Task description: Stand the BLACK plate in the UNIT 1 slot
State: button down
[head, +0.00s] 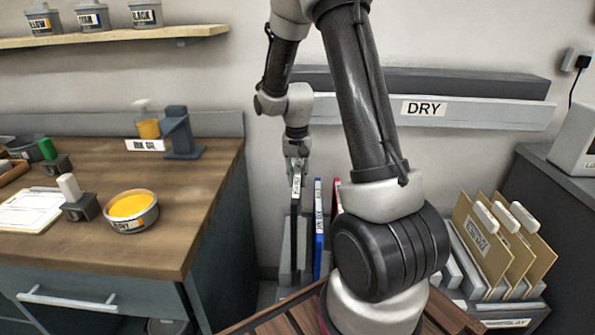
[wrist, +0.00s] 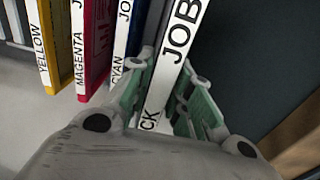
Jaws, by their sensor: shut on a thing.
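The black plate (head: 294,240) stands upright below my gripper (head: 297,178) in the head view, in line with the other plates. Its white edge label (wrist: 178,45), reading "...CK JOB", shows in the wrist view. My gripper (wrist: 166,78) is shut on this edge, with one green-padded finger on each side. Whether the plate's foot still sits in the rack cannot be told. I cannot make out a UNIT 1 slot in either view.
Yellow (wrist: 45,40), magenta (wrist: 90,45) and cyan plates (wrist: 128,40) stand close on the left in the wrist view. A wooden-topped counter (head: 190,195) is left of the arm. Tan boards (head: 485,240) stand in a rack at right. A DRY rail (head: 470,112) runs behind.

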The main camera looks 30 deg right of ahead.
notch_tip(320, 180, down, 12)
dwell(0.8)
jog(key=shift+f, duration=0.25)
dwell(0.7)
jog(key=c, duration=1.2)
grip_release()
notch_tip(320, 180, up, 12)
jog(key=shift+r, duration=0.1)
jog(key=shift+r, duration=2.4)
